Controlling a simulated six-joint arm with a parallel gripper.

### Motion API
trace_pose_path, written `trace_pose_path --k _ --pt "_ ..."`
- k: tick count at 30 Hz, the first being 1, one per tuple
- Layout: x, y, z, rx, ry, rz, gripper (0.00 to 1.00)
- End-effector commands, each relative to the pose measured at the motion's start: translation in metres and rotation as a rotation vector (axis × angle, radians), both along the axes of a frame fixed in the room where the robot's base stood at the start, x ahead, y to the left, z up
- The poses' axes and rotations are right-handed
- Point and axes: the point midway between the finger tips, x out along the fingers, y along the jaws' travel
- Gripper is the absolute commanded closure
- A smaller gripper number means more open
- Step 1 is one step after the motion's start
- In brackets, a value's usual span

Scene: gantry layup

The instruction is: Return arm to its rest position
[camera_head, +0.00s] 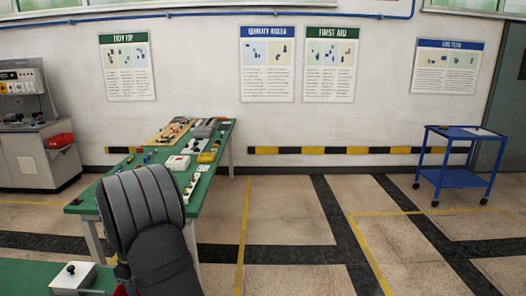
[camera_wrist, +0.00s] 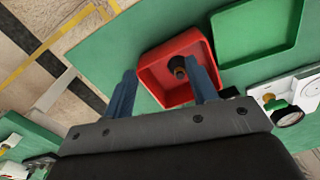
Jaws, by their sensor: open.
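My gripper (camera_wrist: 160,68) shows in the wrist view as two blue fingers spread apart, with nothing visible held between them. A red tray (camera_wrist: 150,75) lies just beyond the fingertips on a green surface. A small dark and brass-coloured part (camera_wrist: 178,66) sits inside the tray, and the right finger overlaps the tray in the picture. I cannot tell the height of the fingers above it. In the head view my dark grey arm fills the lower left foreground and hides the gripper.
A green tray (camera_wrist: 258,35) lies right of the red one. A white fixture (camera_wrist: 295,88) stands at the right. In the head view, a green workbench (camera_head: 215,152) carries many small items behind my arm. A blue cart (camera_head: 460,178) stands at right; the floor between is clear.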

Motion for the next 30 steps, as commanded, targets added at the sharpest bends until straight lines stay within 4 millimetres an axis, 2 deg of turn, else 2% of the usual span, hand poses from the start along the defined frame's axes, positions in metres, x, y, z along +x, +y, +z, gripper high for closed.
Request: trace_pose_path --k 11,12,15,30 --pt "0.013 -0.065 0.040 0.002 -0.002 -0.003 0.47" --pt "0.006 -0.053 0.040 0.001 0.000 0.004 0.47" --pt "-0.006 -0.035 0.041 0.000 0.000 0.002 0.47" --pt "-0.070 0.043 0.050 0.002 0.001 -0.011 0.47"
